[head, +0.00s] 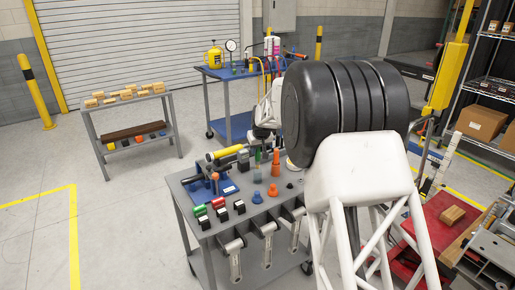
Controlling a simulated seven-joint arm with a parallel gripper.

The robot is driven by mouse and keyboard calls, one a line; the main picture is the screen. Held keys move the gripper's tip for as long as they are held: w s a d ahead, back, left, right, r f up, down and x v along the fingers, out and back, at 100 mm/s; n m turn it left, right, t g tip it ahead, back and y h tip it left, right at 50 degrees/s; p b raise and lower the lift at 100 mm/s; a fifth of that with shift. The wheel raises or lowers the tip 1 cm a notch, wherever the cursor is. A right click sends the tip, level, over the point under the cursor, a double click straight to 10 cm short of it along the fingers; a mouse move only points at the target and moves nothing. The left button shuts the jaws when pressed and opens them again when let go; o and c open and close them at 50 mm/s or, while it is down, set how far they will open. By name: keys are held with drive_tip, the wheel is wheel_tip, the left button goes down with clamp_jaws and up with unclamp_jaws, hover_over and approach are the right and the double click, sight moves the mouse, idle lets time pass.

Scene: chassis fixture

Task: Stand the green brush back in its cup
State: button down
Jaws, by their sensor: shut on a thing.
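My gripper (258,146) is small in the head view, over the back of the grey cart, pointing down. It is shut on the green brush (257,157), a thin dark green upright shape below the fingers. A small grey-green cup (257,177) stands on the cart top directly below the brush. I cannot tell whether the brush's lower end is inside the cup or just above it. The fingers themselves are too small to make out clearly.
An orange upright piece (275,160) stands close right of the cup. A blue piece (257,197) and an orange piece (272,189) stand in front. A yellow-and-black tool (228,151) lies to the left. Red, green and black blocks (220,208) line the front left.

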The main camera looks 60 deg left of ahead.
sight(257, 155)
drive_tip(key=shift+f, duration=0.6)
drive_tip(key=shift+f, duration=0.7)
drive_tip(key=shift+f, duration=0.7)
drive_tip(key=c, duration=0.8)
unclamp_jaws()
drive_tip(key=shift+o, duration=0.2)
drive_tip(key=shift+r, duration=0.2)
drive_tip(key=a+v, duration=0.1)
drive_tip(key=v, duration=0.8)
drive_tip(key=shift+w+a+r, duration=0.15)
drive_tip(key=shift+a+r, duration=0.15)
drive_tip(key=shift+r, duration=0.15)
